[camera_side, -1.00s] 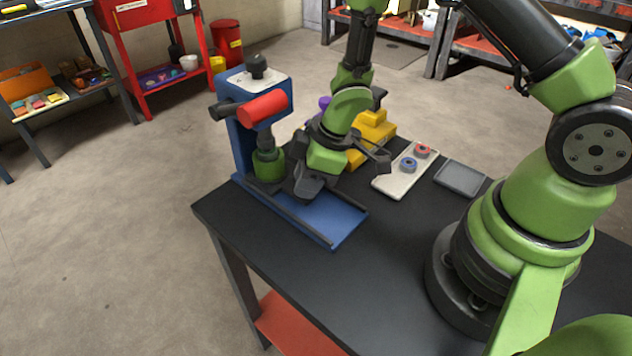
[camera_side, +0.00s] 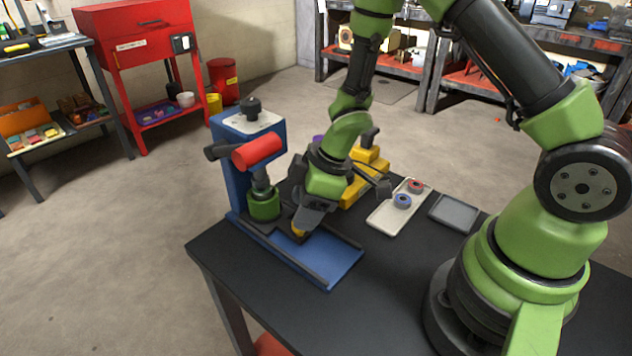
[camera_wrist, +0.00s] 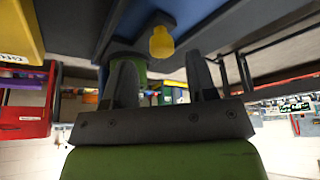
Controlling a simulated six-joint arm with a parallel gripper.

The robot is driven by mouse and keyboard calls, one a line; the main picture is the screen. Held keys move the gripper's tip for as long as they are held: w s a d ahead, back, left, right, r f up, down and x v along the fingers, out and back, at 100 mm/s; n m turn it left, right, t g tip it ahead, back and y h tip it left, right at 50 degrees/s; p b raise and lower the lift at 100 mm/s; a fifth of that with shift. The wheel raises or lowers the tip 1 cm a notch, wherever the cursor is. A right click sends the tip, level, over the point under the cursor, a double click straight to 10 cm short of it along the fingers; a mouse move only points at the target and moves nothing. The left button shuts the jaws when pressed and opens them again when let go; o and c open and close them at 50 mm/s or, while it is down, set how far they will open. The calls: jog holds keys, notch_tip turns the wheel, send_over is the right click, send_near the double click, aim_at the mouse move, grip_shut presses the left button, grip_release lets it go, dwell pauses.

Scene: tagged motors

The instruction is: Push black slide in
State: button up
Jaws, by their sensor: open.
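The black slide (camera_side: 266,219) lies on the blue base of the press (camera_side: 330,270) and carries a green motor (camera_side: 263,204). A yellow knob (camera_side: 299,233) shows at the slide's front end. My gripper (camera_side: 303,224) is low over the base, right of the motor, with the knob just below its tips. In the wrist view the two fingers of my gripper (camera_wrist: 162,82) stand apart with nothing between them. The yellow knob (camera_wrist: 162,42) shows beyond the fingertips, and the green motor (camera_wrist: 140,66) is partly hidden behind the left finger. Contact with the knob cannot be told.
A red handle (camera_side: 257,151) juts from the press above the motor. Yellow blocks (camera_side: 364,178) stand behind my gripper. A pale tray (camera_side: 383,222) with red and blue rings and a grey tray (camera_side: 455,212) lie to the right. The black table's front (camera_side: 255,290) is clear.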

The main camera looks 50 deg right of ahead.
jog(key=v, duration=0.7)
jog(key=shift+d+r, duration=0.1)
jog(key=shift+r, duration=0.1)
jog(key=d+r+m+t+h, duration=0.3)
jog(key=r+m, duration=0.1)
jog(key=r, duration=0.3)
jog(key=d+r+m+t+h, duration=0.2)
jog(key=d+r+m, duration=0.1)
jog(key=r, duration=0.4)
jog(key=s+a+r+m+y, duration=0.2)
jog(key=s+a+m, duration=0.1)
jog(key=s, duration=0.4)
jog(key=s+a+r+m+g+y, duration=0.1)
jog(key=s+a+r+m, duration=0.1)
jog(key=s, duration=0.5)
jog(key=shift+a+m+y, duration=0.4)
jog(key=shift+a+m, duration=0.1)
jog(key=shift+a, duration=0.2)
